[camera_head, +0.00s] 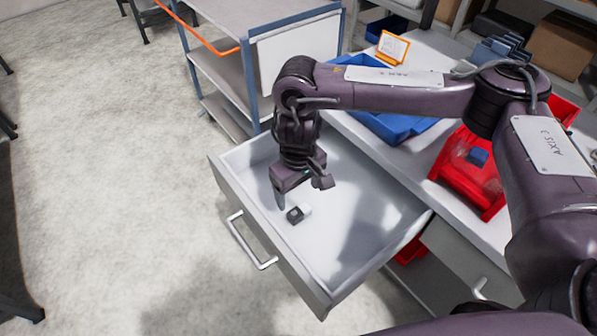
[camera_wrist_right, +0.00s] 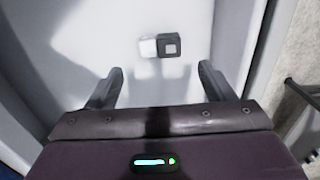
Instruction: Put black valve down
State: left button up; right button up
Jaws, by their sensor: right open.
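The black valve (camera_head: 294,215) lies on the floor of the open drawer (camera_head: 365,245), near the drawer's front wall. It has a dark square body with a light centre, and a white part sits against its side. It also shows in the right wrist view (camera_wrist_right: 168,46), ahead of the fingers. My right gripper (camera_head: 302,195) is over the drawer, just above the valve, with its fingers spread and nothing between them. In the right wrist view the two fingers (camera_wrist_right: 160,80) are wide apart. My left gripper is not in view.
A red bin (camera_head: 466,180) and a blue tray (camera_head: 392,126) stand on the worktop right of the drawer. The drawer's front handle (camera_head: 250,243) sticks out over clear floor. A shelved cart (camera_head: 222,75) stands behind the drawer.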

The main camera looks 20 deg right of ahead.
notch_tip(320, 180, up, 5)
jog(key=shift+r+p, duration=0.1)
jog(key=shift+p, duration=0.2)
dwell(0.4)
